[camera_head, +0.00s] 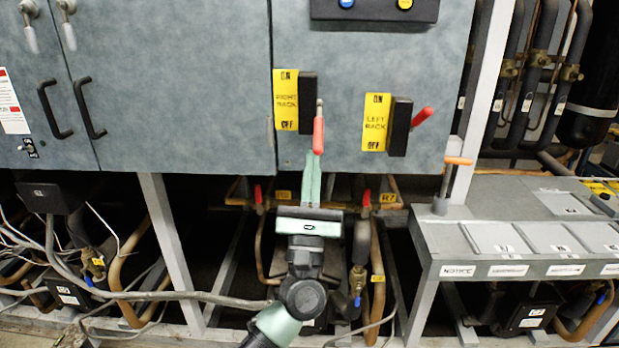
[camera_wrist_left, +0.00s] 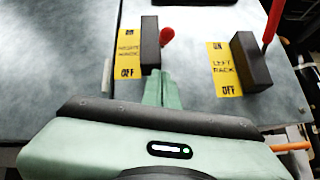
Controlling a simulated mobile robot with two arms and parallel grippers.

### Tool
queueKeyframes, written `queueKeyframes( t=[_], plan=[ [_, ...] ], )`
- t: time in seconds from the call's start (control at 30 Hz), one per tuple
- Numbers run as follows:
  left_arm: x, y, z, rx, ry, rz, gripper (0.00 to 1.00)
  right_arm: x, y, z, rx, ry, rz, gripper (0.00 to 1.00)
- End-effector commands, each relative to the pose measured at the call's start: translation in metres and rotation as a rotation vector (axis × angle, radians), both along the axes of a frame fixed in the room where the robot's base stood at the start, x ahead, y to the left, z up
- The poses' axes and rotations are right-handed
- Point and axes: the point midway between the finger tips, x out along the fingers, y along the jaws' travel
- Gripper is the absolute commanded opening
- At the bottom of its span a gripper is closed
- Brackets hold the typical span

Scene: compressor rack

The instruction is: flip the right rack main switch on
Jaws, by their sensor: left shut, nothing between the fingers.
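The right rack main switch is a black box (camera_head: 308,88) beside a yellow RIGHT RACK label (camera_head: 286,100) marked ON at the top and OFF at the bottom. Its red handle (camera_head: 318,135) points downward in the head view. In the left wrist view the red handle (camera_wrist_left: 167,37) shows nearly end-on, right of the black box (camera_wrist_left: 150,45). My left gripper (camera_head: 313,156) is shut and empty, its fingers pointing up, with the tips at the handle's lower end in the head view. I cannot tell whether they touch. The fingertips (camera_wrist_left: 158,74) appear below the handle in the wrist view. My right gripper is out of view.
The left rack switch (camera_head: 400,127), with its own yellow label (camera_head: 376,122) and red handle (camera_head: 422,116), is close on the right. An orange-handled lever (camera_head: 458,161) stands farther right. Pipes and cables fill the space under the grey cabinet (camera_head: 170,80). A grey ledge (camera_head: 500,205) is at right.

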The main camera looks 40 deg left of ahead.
Motion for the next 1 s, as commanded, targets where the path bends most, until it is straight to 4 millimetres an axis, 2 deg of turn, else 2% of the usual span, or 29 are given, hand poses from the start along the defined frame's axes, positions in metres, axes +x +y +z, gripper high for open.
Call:
queueKeyframes(
  t=[0.03,0.2,0.67,1.0],
  plan=[
    [-0.004,-0.004,0.011,-0.003,0.001,-0.002,0.0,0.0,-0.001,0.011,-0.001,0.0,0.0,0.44],
    [-0.01,-0.011,0.02,-0.002,0.001,0.0,0.0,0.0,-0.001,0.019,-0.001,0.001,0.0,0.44],
    [-0.011,-0.014,0.022,-0.002,0.003,-0.001,0.0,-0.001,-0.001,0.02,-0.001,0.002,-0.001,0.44],
    [-0.007,-0.015,0.027,-0.03,0.046,0.0,0.0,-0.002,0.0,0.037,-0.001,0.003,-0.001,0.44]
  ],
)
